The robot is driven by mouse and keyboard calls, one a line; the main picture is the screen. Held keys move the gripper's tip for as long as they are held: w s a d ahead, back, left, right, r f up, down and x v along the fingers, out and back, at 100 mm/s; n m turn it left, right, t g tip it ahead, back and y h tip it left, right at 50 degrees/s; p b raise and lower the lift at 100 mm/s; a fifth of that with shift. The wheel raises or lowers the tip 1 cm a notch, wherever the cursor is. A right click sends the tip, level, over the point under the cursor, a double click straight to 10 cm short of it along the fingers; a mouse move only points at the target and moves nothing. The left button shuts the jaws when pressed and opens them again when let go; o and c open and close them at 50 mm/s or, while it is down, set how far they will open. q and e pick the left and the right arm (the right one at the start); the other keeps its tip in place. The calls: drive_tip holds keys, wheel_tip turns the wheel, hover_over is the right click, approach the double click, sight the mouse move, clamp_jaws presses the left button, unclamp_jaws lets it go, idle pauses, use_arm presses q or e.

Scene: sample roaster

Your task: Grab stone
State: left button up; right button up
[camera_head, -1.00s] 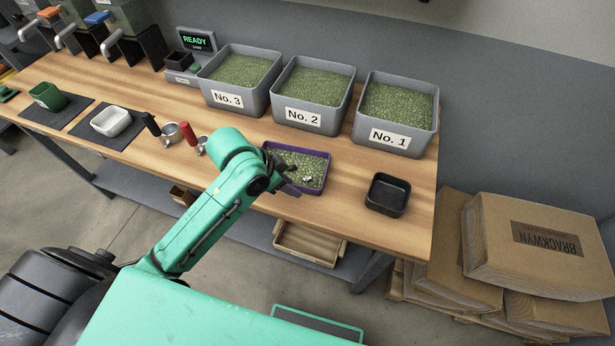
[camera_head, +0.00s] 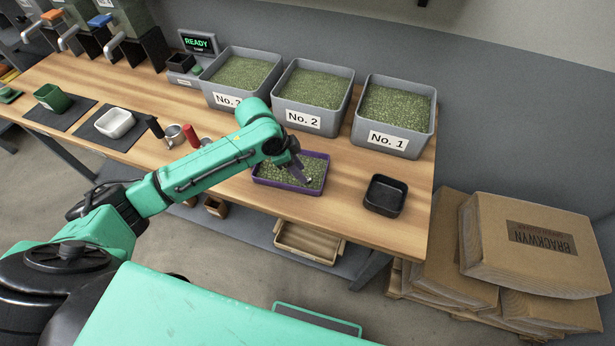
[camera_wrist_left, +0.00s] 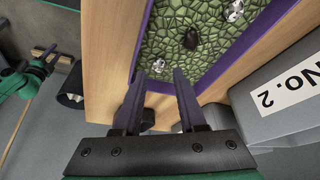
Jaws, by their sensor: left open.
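A purple-rimmed tray (camera_head: 290,188) of green beans sits on the wooden bench. It fills the upper part of the left wrist view (camera_wrist_left: 137,40). On the beans lie two shiny grey stones, one near the top (camera_wrist_left: 236,11) and one close to my fingertips (camera_wrist_left: 158,66). A dark brown lump (camera_wrist_left: 191,41) lies between them. My left gripper (camera_head: 303,176) reaches down over the tray. In the wrist view its two fingers (camera_wrist_left: 160,80) are apart with nothing between them, tips just short of the nearer grey stone.
Grey bins No. 2 (camera_head: 303,120) and No. 1 (camera_head: 393,140) stand behind the tray, with a third bin (camera_head: 240,70) to their left. A small black tray (camera_head: 385,196) is on the right. Bare bench lies between the two trays.

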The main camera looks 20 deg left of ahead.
use_arm(q)
drive_tip(key=x, duration=0.3)
drive_tip(key=shift+s, duration=0.1)
drive_tip(key=shift+d+f, duration=0.1)
drive_tip(key=shift+f, duration=0.1)
clamp_jaws()
drive_tip(key=shift+r, duration=0.1)
